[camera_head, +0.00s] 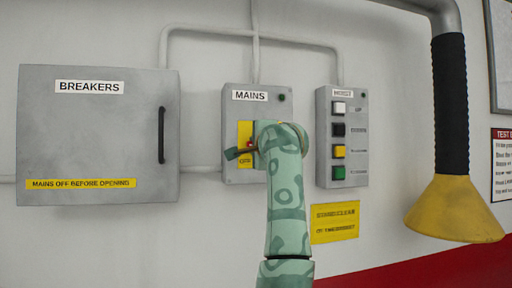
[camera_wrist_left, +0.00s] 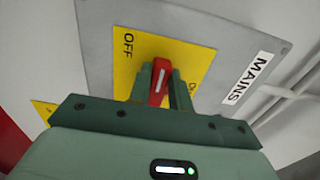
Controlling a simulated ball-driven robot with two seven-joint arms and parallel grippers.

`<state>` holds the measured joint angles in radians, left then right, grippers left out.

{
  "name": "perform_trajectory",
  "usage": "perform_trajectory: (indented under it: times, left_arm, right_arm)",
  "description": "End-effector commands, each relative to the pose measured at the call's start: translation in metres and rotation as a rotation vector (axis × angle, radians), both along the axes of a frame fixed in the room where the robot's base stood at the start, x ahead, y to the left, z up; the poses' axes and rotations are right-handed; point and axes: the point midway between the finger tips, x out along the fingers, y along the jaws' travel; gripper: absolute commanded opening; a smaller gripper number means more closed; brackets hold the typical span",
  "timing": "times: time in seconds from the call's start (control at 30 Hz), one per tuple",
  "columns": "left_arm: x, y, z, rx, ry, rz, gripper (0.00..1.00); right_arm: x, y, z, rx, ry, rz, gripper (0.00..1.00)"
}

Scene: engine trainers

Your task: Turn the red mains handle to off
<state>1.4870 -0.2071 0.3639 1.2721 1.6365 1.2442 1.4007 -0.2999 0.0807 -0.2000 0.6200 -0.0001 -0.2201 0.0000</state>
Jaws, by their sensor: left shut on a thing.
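The red mains handle (camera_wrist_left: 160,82) sits on a yellow plate (camera_wrist_left: 185,57) on the grey MAINS box. In the left wrist view my left gripper (camera_wrist_left: 160,92) has its two green fingers on either side of the handle, shut on it. The word OFF (camera_wrist_left: 128,45) is clear to the left of the handle. The other label, right of the handle, is partly hidden by a finger. In the head view my left gripper (camera_head: 245,149) is in front of the MAINS box (camera_head: 232,111), and only a bit of red shows there. My right gripper is not in view.
Left is the grey BREAKERS cabinet (camera_head: 85,140), its door shut, with a black handle (camera_head: 161,135). Right is the HOIST button box (camera_head: 323,140). Further right hangs a black hose (camera_head: 450,100) with a yellow funnel (camera_head: 452,210). Pipes run along the wall.

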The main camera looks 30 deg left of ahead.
Motion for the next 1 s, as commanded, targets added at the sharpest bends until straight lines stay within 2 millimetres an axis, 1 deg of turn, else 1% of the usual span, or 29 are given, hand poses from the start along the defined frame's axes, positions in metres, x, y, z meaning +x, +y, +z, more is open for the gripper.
perform_trajectory:
  times: [0.5,0.53,0.57,0.6,0.87,1.0]
  left_arm:
    - [0.0004,0.0002,-0.0018,-0.017,-0.016,-0.001,0.0]
    - [0.0004,0.0002,-0.0018,-0.017,-0.016,-0.001,0.23]
    - [0.0004,0.0002,-0.0018,-0.017,-0.016,-0.001,0.31]
    - [0.0004,0.0002,-0.0018,-0.017,-0.015,-0.001,0.42]
    - [0.0001,-0.0001,-0.0012,-0.014,-0.015,0.0,0.42]
    - [-0.0052,-0.0074,-0.002,-0.013,-0.017,-0.002,0.42]
  right_arm:
    - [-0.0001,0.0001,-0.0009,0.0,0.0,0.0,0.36]
    - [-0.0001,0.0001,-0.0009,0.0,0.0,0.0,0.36]
    - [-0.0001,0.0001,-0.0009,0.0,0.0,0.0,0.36]
    - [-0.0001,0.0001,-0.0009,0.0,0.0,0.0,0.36]
    - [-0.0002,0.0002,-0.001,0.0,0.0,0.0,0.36]
    - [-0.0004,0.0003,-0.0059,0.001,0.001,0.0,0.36]
